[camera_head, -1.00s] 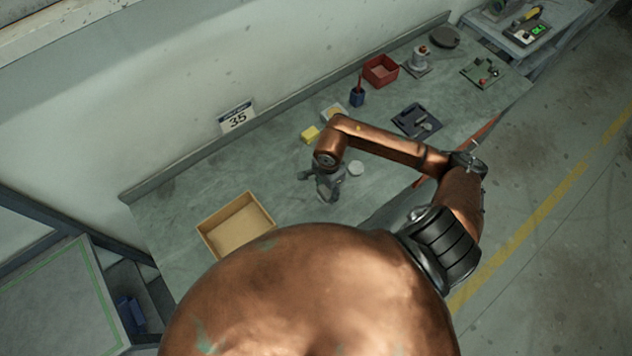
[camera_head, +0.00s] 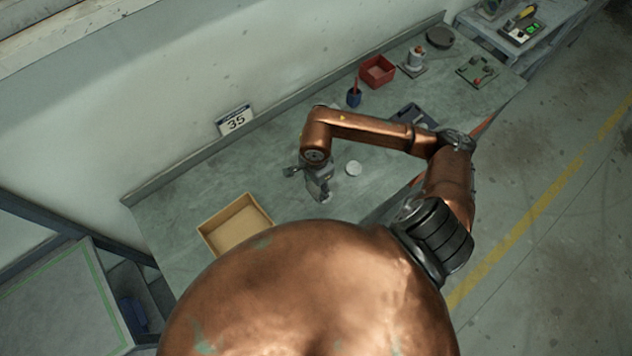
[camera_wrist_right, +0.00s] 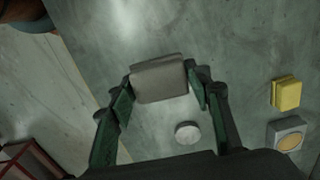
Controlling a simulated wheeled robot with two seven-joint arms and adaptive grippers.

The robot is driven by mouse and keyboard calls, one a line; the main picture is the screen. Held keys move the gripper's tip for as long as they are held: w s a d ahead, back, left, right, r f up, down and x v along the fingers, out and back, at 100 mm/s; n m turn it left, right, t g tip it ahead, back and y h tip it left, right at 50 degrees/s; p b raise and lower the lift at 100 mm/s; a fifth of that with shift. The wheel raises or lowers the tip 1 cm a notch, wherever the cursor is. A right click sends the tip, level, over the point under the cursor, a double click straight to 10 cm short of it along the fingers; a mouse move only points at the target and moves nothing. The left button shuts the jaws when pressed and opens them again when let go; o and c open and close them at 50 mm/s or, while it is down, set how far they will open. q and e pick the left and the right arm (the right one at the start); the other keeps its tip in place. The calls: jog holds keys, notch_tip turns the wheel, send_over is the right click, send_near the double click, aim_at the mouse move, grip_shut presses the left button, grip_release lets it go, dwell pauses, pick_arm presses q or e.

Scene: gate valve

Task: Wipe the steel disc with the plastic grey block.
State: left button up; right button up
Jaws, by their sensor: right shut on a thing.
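The steel disc (camera_head: 353,168) is a small, pale round piece lying flat on the bench. It also shows in the right wrist view (camera_wrist_right: 187,132), below the block in the picture. My right gripper (camera_wrist_right: 160,84) is shut on the plastic grey block (camera_wrist_right: 158,76), with a green finger at each end of it. The block is apart from the disc in the picture; its height over the bench is hard to judge. In the head view my right gripper (camera_head: 320,190) is left of the disc, and the block is not clear there. My left gripper is not in view.
An open tan tray (camera_head: 236,224) stands left of my gripper. In the wrist view a yellow block (camera_wrist_right: 286,93) and a grey piece with a yellow round (camera_wrist_right: 288,134) lie at right. A red bin (camera_head: 377,71) and blue cup (camera_head: 354,98) stand farther back.

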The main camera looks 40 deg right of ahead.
jog(key=shift+r+p, duration=0.3)
jog(key=shift+r, duration=0.65)
